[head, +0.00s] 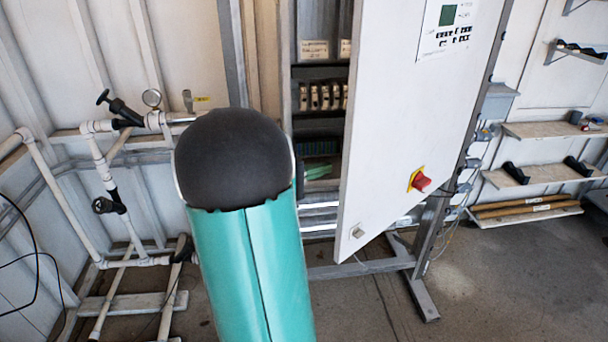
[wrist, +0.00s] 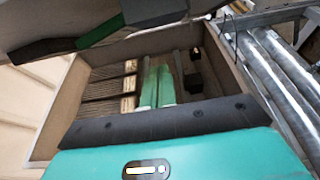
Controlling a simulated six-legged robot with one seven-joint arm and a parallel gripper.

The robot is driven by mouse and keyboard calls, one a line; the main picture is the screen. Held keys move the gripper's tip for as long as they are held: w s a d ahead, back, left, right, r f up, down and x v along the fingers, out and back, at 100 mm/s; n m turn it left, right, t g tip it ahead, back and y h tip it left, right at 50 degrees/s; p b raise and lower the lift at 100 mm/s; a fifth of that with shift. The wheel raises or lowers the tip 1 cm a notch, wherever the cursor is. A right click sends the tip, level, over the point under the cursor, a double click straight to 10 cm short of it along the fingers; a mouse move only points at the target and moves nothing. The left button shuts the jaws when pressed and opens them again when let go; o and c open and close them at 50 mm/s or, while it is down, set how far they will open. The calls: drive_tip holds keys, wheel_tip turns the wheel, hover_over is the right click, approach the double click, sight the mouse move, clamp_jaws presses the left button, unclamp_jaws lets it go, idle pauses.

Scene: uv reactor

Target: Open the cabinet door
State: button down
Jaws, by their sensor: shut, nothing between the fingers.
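The white cabinet door (head: 395,110) stands partly open in the head view, swung to the right. It carries a small display, a red and yellow switch (head: 420,180) and a small lock (head: 357,232) low on its free edge. Left of the door, the cabinet interior (head: 322,72) shows rows of components and green strips (head: 318,171). In the wrist view, my gripper (wrist: 165,122) is in front of the open interior, with the green strips (wrist: 150,85) beyond it. It is shut and empty. My arm hides it in the head view; I cannot make out separate fingertips.
White pipes with valves and a gauge (head: 151,97) stand on the left. The cabinet's metal stand (head: 420,295) rests on the floor. Wall shelves (head: 540,175) are at the right. Bare floor (head: 510,290) lies at the front right. Silver pipes (wrist: 275,65) run beside the cabinet opening.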

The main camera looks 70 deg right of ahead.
drive_tip(key=s, duration=0.5)
drive_tip(key=shift+a, duration=0.1)
idle(0.4)
